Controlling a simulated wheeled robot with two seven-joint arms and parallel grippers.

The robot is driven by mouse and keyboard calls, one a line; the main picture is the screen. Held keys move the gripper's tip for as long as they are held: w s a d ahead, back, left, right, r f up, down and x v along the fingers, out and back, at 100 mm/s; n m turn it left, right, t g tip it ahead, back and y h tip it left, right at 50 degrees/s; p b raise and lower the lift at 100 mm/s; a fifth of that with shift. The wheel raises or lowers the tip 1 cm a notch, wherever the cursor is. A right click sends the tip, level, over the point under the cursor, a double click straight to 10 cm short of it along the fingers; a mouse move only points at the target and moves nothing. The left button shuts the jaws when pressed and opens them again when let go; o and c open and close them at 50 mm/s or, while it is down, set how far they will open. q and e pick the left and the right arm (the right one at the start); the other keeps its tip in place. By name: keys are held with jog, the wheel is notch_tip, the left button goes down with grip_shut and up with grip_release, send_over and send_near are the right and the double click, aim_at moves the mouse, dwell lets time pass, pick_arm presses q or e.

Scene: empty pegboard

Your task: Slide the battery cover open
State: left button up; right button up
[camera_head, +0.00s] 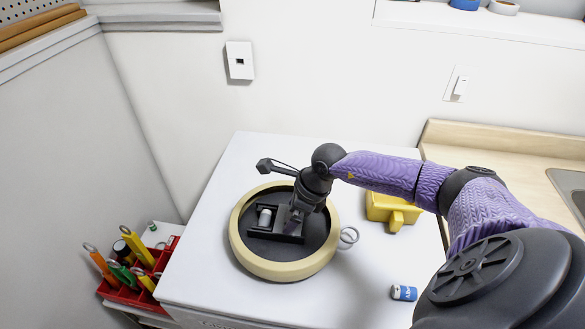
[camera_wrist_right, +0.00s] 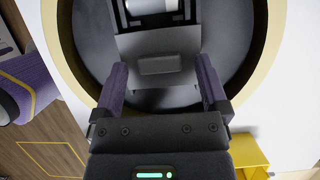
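A round device with a cream rim (camera_head: 240,232) and dark inside lies on the white cabinet. A black battery compartment (camera_head: 252,234) sits in it, with a light cylindrical battery (camera_head: 265,217) exposed on its left side. The grey battery cover (camera_wrist_right: 160,62), with a raised tab, shows in the right wrist view beside the uncovered bay. My right gripper (camera_head: 294,216) is down at the cover. Its purple fingers (camera_wrist_right: 161,75) are spread wide, one at each side of the cover; whether they touch its edges is unclear. My left gripper is not in view.
A metal ring (camera_head: 349,236) sticks out at the device's right. A yellow object (camera_head: 393,210) and a loose blue battery (camera_head: 404,292) are on the white cabinet top (camera_head: 215,284). A red tool bin (camera_head: 128,292) stands lower left.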

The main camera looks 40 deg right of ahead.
aim_at(310, 230)
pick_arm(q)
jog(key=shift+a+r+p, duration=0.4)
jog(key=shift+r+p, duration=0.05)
pick_arm(e)
jog(key=v, duration=1)
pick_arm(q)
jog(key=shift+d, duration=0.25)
